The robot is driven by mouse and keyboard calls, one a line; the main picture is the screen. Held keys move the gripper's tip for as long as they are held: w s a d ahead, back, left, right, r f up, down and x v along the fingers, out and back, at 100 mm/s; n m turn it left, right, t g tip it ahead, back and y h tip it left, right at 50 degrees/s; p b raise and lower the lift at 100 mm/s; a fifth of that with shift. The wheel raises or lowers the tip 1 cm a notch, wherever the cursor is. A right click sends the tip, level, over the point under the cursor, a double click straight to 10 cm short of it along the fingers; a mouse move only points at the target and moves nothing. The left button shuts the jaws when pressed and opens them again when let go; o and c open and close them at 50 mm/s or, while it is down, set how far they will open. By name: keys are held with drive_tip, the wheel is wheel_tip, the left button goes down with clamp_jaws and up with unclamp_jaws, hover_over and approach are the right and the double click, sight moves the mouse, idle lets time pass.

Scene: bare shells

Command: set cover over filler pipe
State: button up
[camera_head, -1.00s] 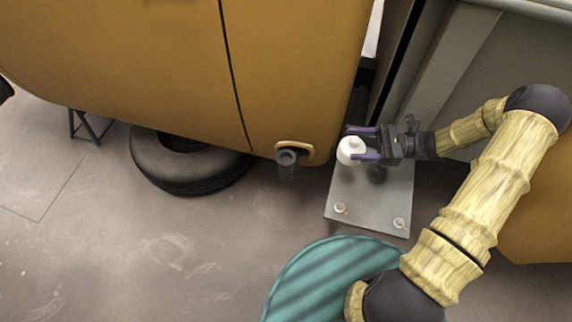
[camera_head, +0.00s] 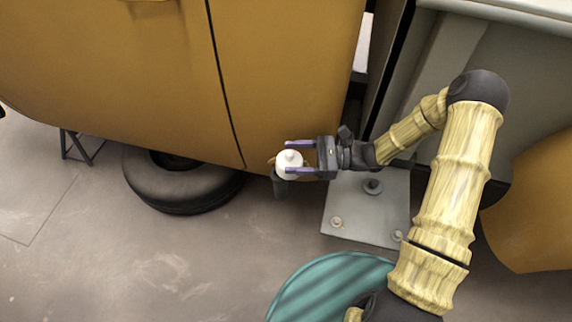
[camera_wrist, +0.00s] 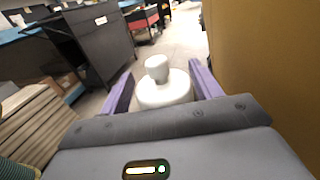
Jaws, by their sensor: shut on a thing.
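The white cover (camera_head: 289,165), round with a small knob, is held between the purple fingers of my gripper (camera_head: 299,157). It also shows in the wrist view (camera_wrist: 165,90) between the two fingers (camera_wrist: 163,93). The filler pipe (camera_head: 280,187) is a dark stub low on the orange car body (camera_head: 285,90). In the head view the cover lies over its upper part and hides its mouth. I cannot tell whether the cover touches the pipe.
A tyre (camera_head: 180,188) lies under the body to the left. A grey base plate (camera_head: 362,215) with bolts is on the floor to the right. The orange body wall (camera_wrist: 260,60) is close on the right in the wrist view. Floor below the pipe is clear.

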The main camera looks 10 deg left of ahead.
sight(286, 164)
drive_tip(key=shift+s+a, duration=0.1)
drive_tip(key=shift+a, duration=0.6)
drive_tip(key=shift+s+a, duration=0.1)
drive_tip(key=shift+a, duration=0.2)
drive_tip(key=f, duration=0.1)
drive_tip(key=f+b, duration=0.1)
drive_tip(key=f, duration=0.1)
drive_tip(key=shift+a+f, duration=0.1)
drive_tip(key=shift+a, duration=0.2)
drive_tip(key=shift+f, duration=0.15)
drive_tip(key=shift+f, duration=0.6)
drive_tip(key=o, duration=1)
